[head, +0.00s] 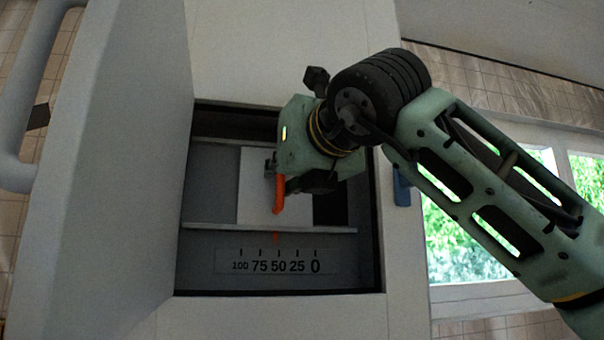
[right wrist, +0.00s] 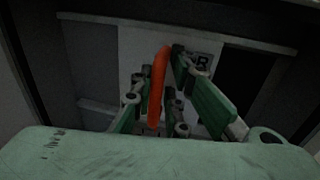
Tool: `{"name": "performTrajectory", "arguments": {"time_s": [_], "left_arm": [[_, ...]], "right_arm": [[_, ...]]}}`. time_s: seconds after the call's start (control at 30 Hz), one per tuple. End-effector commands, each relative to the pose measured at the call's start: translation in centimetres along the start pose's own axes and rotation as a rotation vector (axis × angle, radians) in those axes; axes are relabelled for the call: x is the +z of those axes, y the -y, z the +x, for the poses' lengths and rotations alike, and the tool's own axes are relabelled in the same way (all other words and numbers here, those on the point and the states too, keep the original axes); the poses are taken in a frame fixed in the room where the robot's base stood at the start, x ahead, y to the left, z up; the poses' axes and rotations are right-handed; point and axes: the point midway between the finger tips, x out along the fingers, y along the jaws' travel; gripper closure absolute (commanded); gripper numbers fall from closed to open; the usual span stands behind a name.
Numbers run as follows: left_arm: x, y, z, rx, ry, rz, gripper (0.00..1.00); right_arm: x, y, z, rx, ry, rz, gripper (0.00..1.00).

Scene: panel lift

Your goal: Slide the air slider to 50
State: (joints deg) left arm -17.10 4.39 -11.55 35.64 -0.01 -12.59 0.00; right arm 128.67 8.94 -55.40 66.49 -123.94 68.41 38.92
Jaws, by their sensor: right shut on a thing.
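The air slider is a pale sliding panel (head: 252,185) in a recessed grey box, with an orange handle (head: 279,194). A small red pointer (head: 276,237) below it stands at about the 50 mark on the scale (head: 265,266), which reads 100, 75, 50, 25, 0 from left to right. My right gripper (head: 274,172) is at the handle and partly hides it. In the right wrist view the orange handle (right wrist: 158,85) stands between the fingers of my right gripper (right wrist: 160,78), which is shut on it. My left gripper is not in view.
An open door (head: 120,150) stands along the left side of the box. A dark opening (head: 330,208) shows right of the panel. A blue piece (head: 401,187) sits on the right frame. A window (head: 470,220) is at the right, behind my arm.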

Motion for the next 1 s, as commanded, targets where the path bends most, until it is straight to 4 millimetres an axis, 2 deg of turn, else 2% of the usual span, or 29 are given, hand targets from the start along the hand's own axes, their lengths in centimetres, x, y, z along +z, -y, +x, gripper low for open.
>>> {"name": "performTrajectory", "arguments": {"time_s": [0.17, 0.2, 0.37, 0.77, 0.87, 1.0], "left_arm": [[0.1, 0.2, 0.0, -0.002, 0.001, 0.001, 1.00], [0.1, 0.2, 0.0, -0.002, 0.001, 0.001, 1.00], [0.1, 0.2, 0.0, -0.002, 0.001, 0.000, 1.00], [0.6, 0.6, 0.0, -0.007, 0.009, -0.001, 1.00], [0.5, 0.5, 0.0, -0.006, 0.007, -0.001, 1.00], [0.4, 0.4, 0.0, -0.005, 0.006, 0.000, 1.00]], "right_arm": [[0.0, -0.2, -0.1, 0.004, 0.002, -0.007, 1.00], [0.0, -0.1, -0.1, 0.004, 0.002, -0.007, 0.85], [0.0, -0.1, -0.1, 0.003, 0.001, -0.005, 0.71], [0.1, 0.0, -0.6, 0.001, 0.001, -0.003, 0.71], [0.1, 0.0, -1.9, 0.002, 0.004, -0.003, 0.71], [0.2, 0.0, -4.8, 0.002, 0.006, -0.005, 0.71]]}}
